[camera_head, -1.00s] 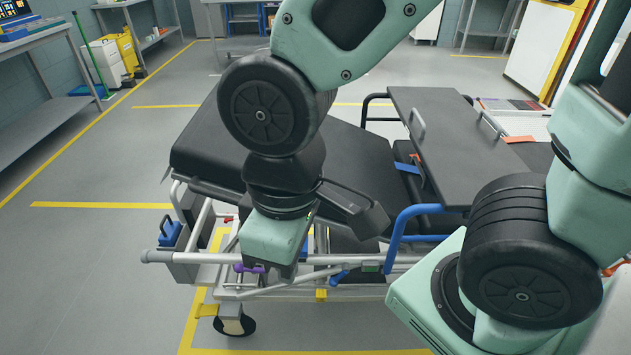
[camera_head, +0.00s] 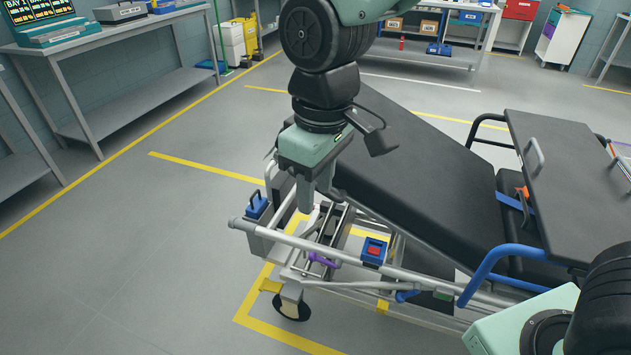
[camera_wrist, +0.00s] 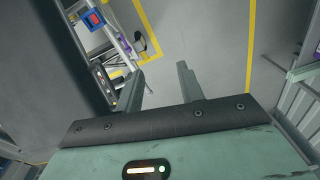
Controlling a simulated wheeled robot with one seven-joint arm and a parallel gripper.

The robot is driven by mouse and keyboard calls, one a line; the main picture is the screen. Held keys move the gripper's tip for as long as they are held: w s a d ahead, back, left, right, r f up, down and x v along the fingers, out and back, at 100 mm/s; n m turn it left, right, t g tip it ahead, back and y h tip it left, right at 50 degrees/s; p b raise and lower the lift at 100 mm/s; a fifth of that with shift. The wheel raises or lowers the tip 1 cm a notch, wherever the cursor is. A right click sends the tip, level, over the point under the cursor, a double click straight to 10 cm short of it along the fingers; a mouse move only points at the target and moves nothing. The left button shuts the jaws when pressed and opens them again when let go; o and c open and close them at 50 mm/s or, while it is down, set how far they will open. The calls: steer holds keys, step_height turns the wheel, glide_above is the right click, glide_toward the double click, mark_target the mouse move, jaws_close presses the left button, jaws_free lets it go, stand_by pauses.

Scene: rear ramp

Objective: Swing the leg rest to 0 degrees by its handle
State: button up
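The leg rest is most likely the long black padded section (camera_head: 430,150) at the left part of the stretcher. I cannot read its exact angle. Its handle is not clearly identifiable; the gripper may hide it. My gripper (camera_head: 320,190) points down beside the pad's left end, above the grey end frame (camera_head: 290,240). In the wrist view my gripper (camera_wrist: 160,85) has its two fingers apart, with only floor visible between them. A large dark surface (camera_wrist: 40,75), probably the pad, fills the left of that view.
A blue box with a red part (camera_head: 374,250) and a purple lever (camera_head: 322,260) sit on the stretcher's side frame. A blue side rail (camera_head: 490,265) and a dark board with a grey handle (camera_head: 535,157) lie to the right. The floor (camera_head: 130,260) at left is clear.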

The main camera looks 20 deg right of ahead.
steer(key=w+d+n+t+h, duration=0.1)
steer(key=w+d+h, duration=0.1)
steer(key=w, duration=1.6)
steer(key=f, duration=0.5)
steer(key=w+d+f, duration=0.1)
steer(key=f, duration=0.5)
steer(key=w+d+f+p, duration=0.1)
steer(key=f, duration=0.4)
steer(key=shift+f, duration=0.2)
jaws_close()
